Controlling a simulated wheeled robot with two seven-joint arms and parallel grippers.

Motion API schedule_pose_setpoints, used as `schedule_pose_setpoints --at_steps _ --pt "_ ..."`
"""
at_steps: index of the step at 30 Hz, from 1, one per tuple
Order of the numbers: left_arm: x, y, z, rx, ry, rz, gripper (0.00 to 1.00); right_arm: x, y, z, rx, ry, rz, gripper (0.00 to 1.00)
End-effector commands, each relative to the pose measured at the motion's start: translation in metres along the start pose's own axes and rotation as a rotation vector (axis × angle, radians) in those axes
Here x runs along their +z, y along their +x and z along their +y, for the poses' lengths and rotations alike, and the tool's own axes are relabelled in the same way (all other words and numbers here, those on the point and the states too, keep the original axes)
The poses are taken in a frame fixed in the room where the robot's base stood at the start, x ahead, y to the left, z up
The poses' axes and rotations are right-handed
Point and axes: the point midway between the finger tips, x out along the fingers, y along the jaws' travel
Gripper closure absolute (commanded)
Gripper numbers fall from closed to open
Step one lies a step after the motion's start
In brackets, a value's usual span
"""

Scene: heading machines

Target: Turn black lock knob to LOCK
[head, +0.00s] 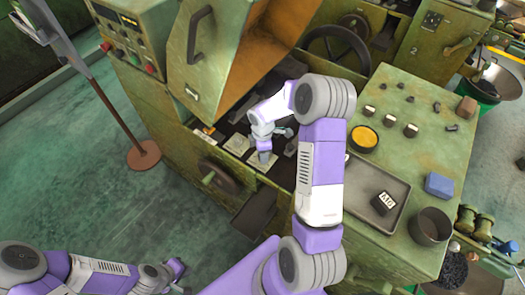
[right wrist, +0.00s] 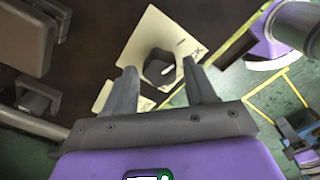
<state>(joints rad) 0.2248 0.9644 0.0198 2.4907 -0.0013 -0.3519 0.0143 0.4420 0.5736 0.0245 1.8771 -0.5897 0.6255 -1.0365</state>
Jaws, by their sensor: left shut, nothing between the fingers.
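Part of the plate's lettering, ending in "CK", shows at the right. My right gripper (right wrist: 161,72) is open, with a finger to each side of the knob in the picture; I cannot tell whether they touch it. In the head view my right gripper (head: 264,155) is over a pale plate (head: 262,163) inside the machine and hides the knob. My left gripper (head: 178,271) is shut and empty at the lower left, away from the machine.
The raised green hood (head: 215,60) stands behind my right gripper, and a handwheel (head: 218,175) is on the machine's front. A grey tray (head: 377,190) with a black block is on the green top at right. Green floor (head: 70,160) lies open at left.

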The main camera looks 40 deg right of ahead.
Motion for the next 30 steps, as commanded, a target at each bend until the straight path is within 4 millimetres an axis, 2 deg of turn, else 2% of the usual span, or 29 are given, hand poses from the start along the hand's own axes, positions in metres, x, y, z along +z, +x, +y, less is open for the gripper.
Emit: schedule_pose_setpoints --at_steps 11,24,30 --pt "0.000 -0.001 0.000 0.000 0.000 0.000 1.00 0.000 -0.003 0.000 0.000 0.003 0.000 0.36" --pt "0.001 -0.013 0.005 0.000 0.000 0.000 1.00 0.000 -0.068 0.001 0.002 0.001 0.001 0.36" --pt "0.001 -0.014 0.005 0.000 0.000 0.000 1.00 0.000 -0.076 0.000 -0.001 0.002 0.001 0.36"
